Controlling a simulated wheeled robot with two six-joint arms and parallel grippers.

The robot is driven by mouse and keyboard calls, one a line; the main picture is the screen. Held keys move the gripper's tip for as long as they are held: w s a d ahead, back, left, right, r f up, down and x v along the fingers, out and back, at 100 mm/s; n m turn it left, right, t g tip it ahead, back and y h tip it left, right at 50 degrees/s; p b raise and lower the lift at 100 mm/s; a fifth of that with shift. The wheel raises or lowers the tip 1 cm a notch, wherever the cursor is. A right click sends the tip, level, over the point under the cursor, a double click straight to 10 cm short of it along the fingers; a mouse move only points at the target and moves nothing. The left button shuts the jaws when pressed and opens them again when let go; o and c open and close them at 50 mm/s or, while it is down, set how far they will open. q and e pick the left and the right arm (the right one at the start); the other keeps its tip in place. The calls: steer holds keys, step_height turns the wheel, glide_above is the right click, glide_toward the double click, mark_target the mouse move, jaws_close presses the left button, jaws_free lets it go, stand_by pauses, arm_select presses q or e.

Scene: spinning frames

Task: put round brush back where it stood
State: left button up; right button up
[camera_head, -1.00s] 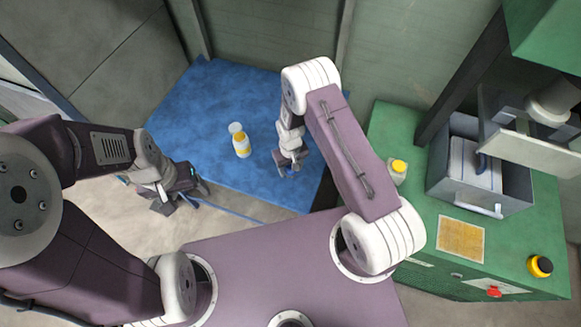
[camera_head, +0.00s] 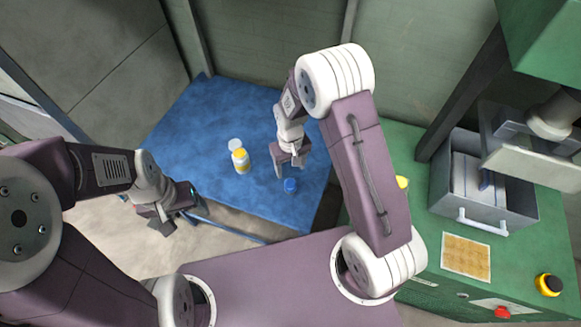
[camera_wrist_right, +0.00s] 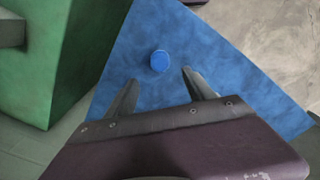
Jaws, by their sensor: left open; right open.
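A small round blue thing (camera_head: 290,185), likely the round brush seen from above, stands on the blue table (camera_head: 190,135) towards its right front edge. It also shows in the right wrist view (camera_wrist_right: 159,61), just beyond the fingertips. My right gripper (camera_head: 290,163) is open and empty, a little behind the blue thing in the head view and apart from it. In the right wrist view its two fingers (camera_wrist_right: 160,84) are spread with nothing between them. My left gripper (camera_head: 168,222) is open and empty, off the table's left front side.
A green bench (camera_head: 420,255) at the right carries a grey drawer box (camera_head: 515,215), a tan patterned sheet (camera_head: 466,257) and a yellow-black knob (camera_head: 548,285).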

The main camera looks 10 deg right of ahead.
steer(key=s+d+r+m+b, duration=0.1)
steer(key=s+d+r, duration=0.2)
steer(key=s, duration=0.3)
steer(key=s+d+r+m+t+b, duration=0.1)
steer(key=s+d+r+b, duration=0.1)
steer(key=s+r, duration=0.3)
steer(key=shift+s+d, duration=0.4)
steer(key=shift+s, duration=0.65)
